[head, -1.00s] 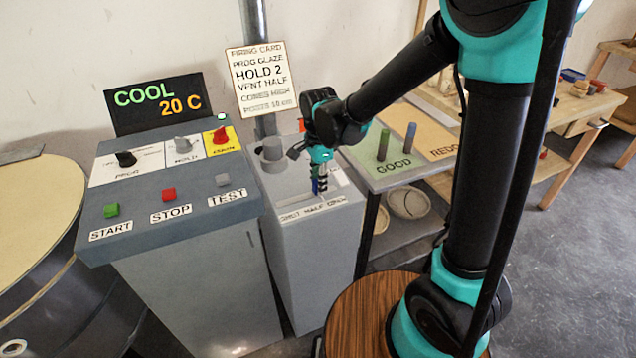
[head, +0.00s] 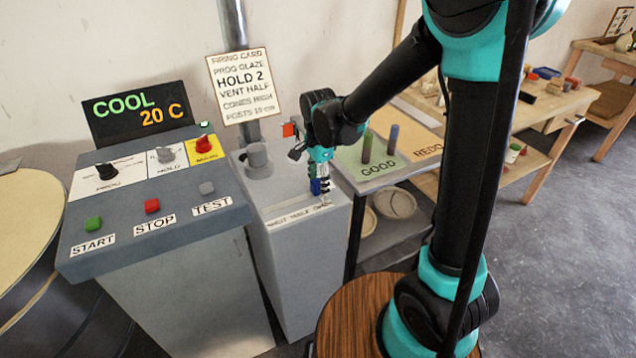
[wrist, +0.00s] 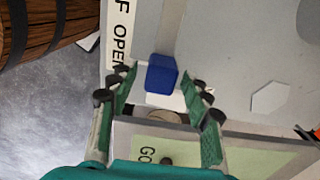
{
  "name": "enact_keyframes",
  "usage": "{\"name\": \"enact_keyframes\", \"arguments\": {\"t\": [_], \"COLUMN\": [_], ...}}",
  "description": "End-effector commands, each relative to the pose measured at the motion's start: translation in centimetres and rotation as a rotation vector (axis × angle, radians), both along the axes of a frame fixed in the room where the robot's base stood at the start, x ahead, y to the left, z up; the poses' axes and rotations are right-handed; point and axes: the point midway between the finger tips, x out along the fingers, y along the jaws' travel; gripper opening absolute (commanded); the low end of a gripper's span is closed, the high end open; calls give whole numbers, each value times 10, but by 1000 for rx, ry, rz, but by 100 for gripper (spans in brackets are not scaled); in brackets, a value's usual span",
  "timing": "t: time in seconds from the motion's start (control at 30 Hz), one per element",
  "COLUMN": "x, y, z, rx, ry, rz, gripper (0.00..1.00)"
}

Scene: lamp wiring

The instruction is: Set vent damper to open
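The vent damper is a slider with a blue knob (head: 315,187) on top of a light grey box (head: 298,240). Its label strip (head: 298,217) reads roughly SHUT, HALF, OPEN from left to right. In the wrist view the blue knob (wrist: 161,73) is close to the OPEN end of the label (wrist: 119,40). My gripper (head: 322,186) points down at the knob. The wrist view shows my gripper (wrist: 160,82) open, one finger on each side of the knob with small gaps. Contact cannot be told.
A control panel (head: 160,190) with START, STOP and TEST buttons stands left of the box. A grey round knob (head: 257,155) and pipe are behind. A GOOD/REDO shelf (head: 375,170) with two upright pegs is at right. A wooden round top (head: 345,320) is in front.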

Motion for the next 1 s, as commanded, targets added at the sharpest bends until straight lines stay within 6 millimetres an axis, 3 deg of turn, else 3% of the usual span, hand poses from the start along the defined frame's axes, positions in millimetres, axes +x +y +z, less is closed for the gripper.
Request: {"name": "enact_keyframes", "arguments": {"t": [0.17, 0.33, 0.8, 1.0], "x": [0, -1, 0, 0], "y": [0, 0, 0, 0], "z": [1, 14, 96, 115], "rx": [1, 1, 1, 0], "ry": [1, 1, 1, 0], "rz": [0, 0, 0, 0], "gripper": [48, 48, 48, 48]}}
